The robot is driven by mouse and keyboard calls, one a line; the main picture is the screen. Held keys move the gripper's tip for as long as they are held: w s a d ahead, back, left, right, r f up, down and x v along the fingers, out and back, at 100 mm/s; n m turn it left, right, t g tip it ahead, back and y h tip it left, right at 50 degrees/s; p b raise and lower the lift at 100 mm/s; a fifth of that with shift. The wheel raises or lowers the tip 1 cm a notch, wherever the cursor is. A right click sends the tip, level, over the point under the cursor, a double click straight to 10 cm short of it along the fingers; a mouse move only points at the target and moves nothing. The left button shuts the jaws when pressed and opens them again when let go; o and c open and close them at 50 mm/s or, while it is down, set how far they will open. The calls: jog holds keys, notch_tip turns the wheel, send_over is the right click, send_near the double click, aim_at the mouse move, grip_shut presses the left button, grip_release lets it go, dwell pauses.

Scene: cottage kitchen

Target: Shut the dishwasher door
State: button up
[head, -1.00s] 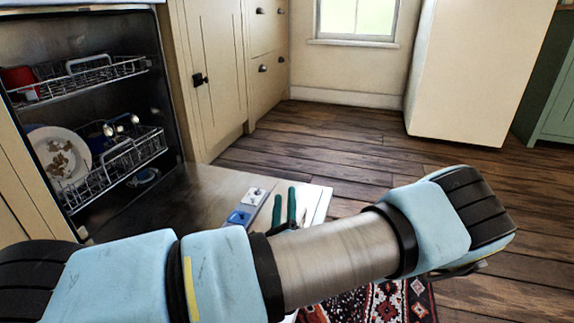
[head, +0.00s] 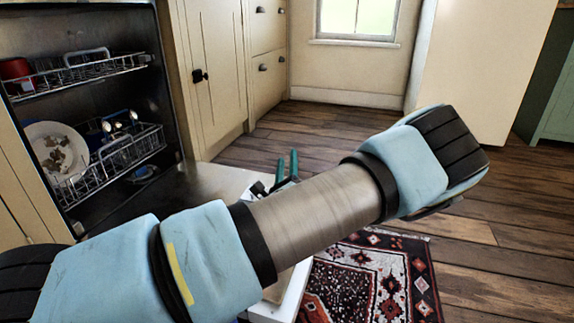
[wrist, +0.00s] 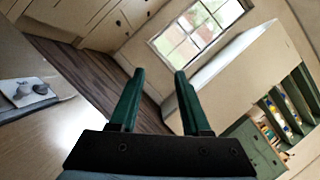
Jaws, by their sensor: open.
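The dishwasher door (head: 203,184) is open, lowered roughly flat in front of the dishwasher cavity (head: 104,28). My arm hides much of the door, though its pale edge (head: 293,296) shows below the arm. My gripper (head: 287,162) has green fingers, apart and empty, and appears over or near the door's outer part; I cannot tell if it touches. In the wrist view, my gripper (wrist: 158,74) points toward the window wall with nothing between its fingers. The door's inner face (wrist: 62,128) lies at the left there, with the dispenser (wrist: 30,92) on it.
The upper rack (head: 85,72) holds a red item, and the lower rack (head: 115,157) holds a plate (head: 56,150) and other dishes. Cream cabinets (head: 208,65) stand beside the dishwasher. A patterned rug (head: 372,278) lies at the front; the wooden floor beyond is clear.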

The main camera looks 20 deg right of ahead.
grip_shut()
dwell(0.3)
dwell(1.1)
jog(key=c, duration=0.7)
grip_release()
jog(key=o, duration=0.7)
jog(key=shift+w+a, duration=0.1)
